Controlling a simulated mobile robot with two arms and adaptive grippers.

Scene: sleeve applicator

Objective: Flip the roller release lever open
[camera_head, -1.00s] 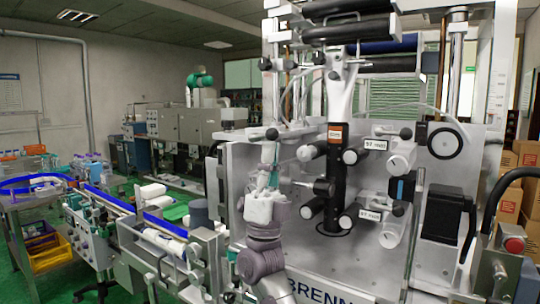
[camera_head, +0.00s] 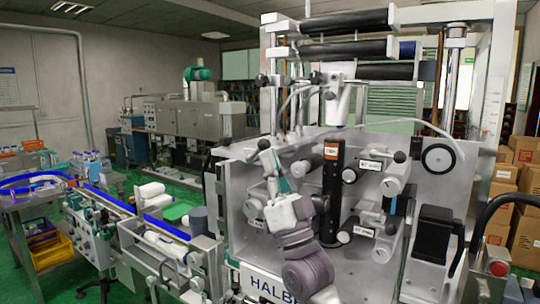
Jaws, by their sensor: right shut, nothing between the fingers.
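The sleeve applicator is the large metal machine with a grey front plate (camera_head: 240,180) carrying several rollers and levers. Black ball knobs show on it: one at upper left (camera_head: 272,134), close above my right gripper, and one at the upper right roller (camera_head: 400,157). I cannot tell which belongs to the roller release lever. My right gripper (camera_head: 266,152) reaches up in front of the plate's left part. It is shut and empty; its fingertips look near the upper left knob, but contact cannot be told. My wrist and forearm hide part of the plate. My left gripper is not in view.
A black box (camera_head: 433,235) sits at right. Cardboard boxes (camera_head: 525,165) are stacked at the far right.

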